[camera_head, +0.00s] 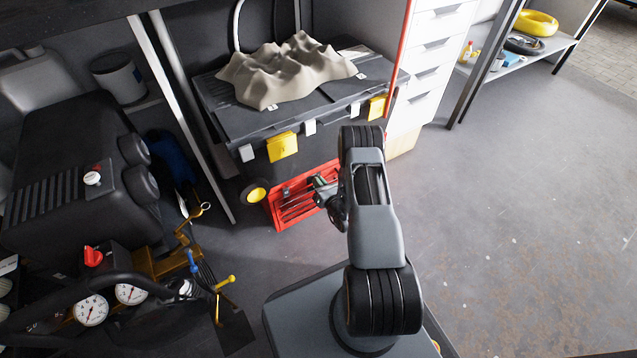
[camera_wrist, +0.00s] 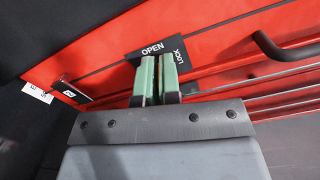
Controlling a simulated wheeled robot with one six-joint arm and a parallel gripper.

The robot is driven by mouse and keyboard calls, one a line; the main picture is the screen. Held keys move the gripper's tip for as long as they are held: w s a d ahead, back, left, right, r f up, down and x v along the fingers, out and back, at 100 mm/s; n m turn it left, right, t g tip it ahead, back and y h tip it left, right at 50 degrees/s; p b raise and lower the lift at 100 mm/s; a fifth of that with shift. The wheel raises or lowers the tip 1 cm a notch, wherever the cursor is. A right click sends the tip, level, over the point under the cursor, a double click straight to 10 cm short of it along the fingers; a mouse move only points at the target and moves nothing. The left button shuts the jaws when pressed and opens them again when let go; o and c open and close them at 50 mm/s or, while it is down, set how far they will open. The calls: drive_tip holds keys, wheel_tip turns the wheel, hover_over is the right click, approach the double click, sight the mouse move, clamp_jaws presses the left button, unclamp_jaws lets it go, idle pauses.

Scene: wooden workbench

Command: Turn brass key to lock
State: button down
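A black plate (camera_wrist: 152,49) on that front reads OPEN along the top and LOCK down the right side. My gripper (camera_wrist: 157,77) is at this plate, its two green fingertips close together with a narrow gap. In the head view my gripper (camera_head: 320,184) reaches the chest's front. No brass key shows; the fingers cover the plate's middle, so I cannot tell whether they hold it.
A black bent handle (camera_wrist: 285,48) sticks out right of the plate. A dark case (camera_head: 225,122) with yellow latches and a grey terrain model (camera_head: 285,72) is above the chest. A black compressor (camera_head: 75,170) with gauges stands left. The floor at right is clear.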

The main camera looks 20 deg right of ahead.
drive_tip(key=m, duration=0.3)
drive_tip(key=shift+d+f+m, duration=0.1)
drive_tip(key=shift+m, duration=0.3)
drive_tip(key=shift+d+f+m, duration=0.1)
drive_tip(key=shift+f+m, duration=0.1)
drive_tip(key=shift+m, duration=2.65)
drive_tip(key=shift+d+f+m, duration=0.1)
drive_tip(key=shift+f+m, duration=0.05)
drive_tip(key=shift+m, duration=2.7)
drive_tip(key=c, duration=1.3)
unclamp_jaws()
drive_tip(key=s+p, duration=0.1)
drive_tip(key=s, duration=0.3)
drive_tip(key=s+d+p, duration=0.1)
drive_tip(key=s, duration=0.4)
drive_tip(key=s+p, duration=0.2)
drive_tip(key=s, duration=0.2)
drive_tip(key=shift+s+d, duration=0.25)
drive_tip(key=shift+s, duration=0.1)
